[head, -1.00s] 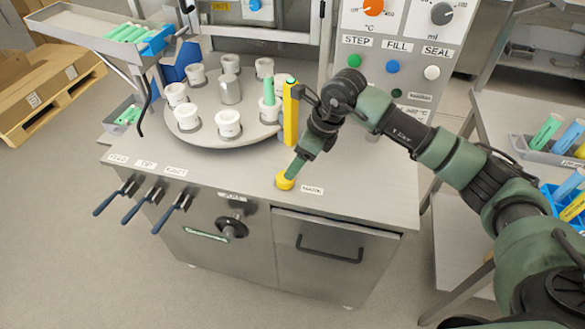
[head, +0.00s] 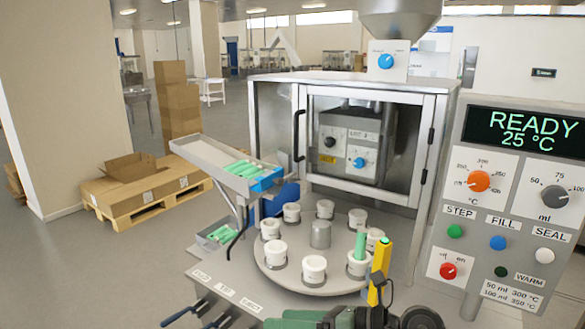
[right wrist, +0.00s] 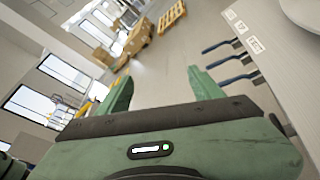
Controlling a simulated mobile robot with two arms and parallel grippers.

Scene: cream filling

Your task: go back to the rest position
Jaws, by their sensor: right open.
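My right arm (head: 345,318) shows only as a strip of green and black links along the bottom edge of the head view, in front of the machine's counter. Its fingers cannot be made out there. In the right wrist view my right gripper (right wrist: 162,92) has its two green fingers wide apart, with nothing between them. Beyond them are floor and, to the right, the counter side with blue-handled levers (right wrist: 228,62). My left gripper is in neither view.
A turntable (head: 290,278) carries several white cups, one with a green tube (head: 360,246) upright in it. A yellow post (head: 381,262) stands beside it. A sloped tray (head: 205,152) holds green tubes. The panel display (head: 525,133) reads READY 25 °C. A pallet (head: 150,195) stands left.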

